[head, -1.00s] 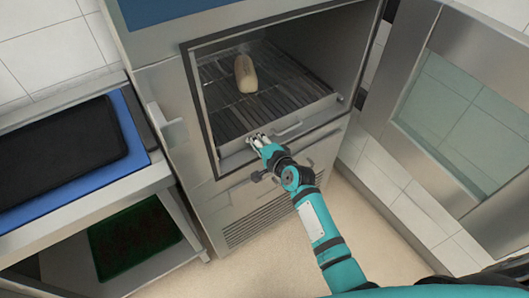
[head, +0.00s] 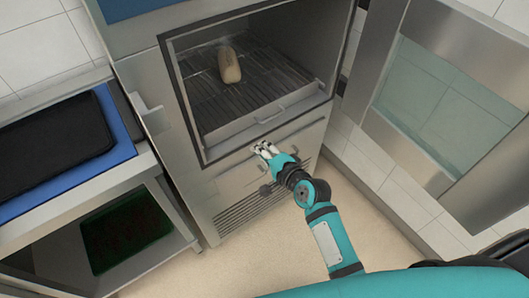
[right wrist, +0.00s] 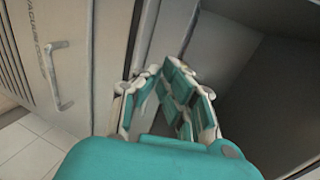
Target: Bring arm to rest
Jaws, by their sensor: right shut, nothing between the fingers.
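My right gripper (head: 266,150) is in front of the oven, just below the front edge of its opening. It is shut and empty. In the right wrist view its fingers (right wrist: 165,85) point at grey metal surfaces. My right arm (head: 325,225) reaches up from the lower right. A pale loaf (head: 229,65) lies on the oven's rack (head: 255,95), apart from the gripper. My left gripper is not in view.
The oven (head: 245,150) stands open, its glass door (head: 440,95) swung out to the right. The floor (head: 270,240) in front is clear.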

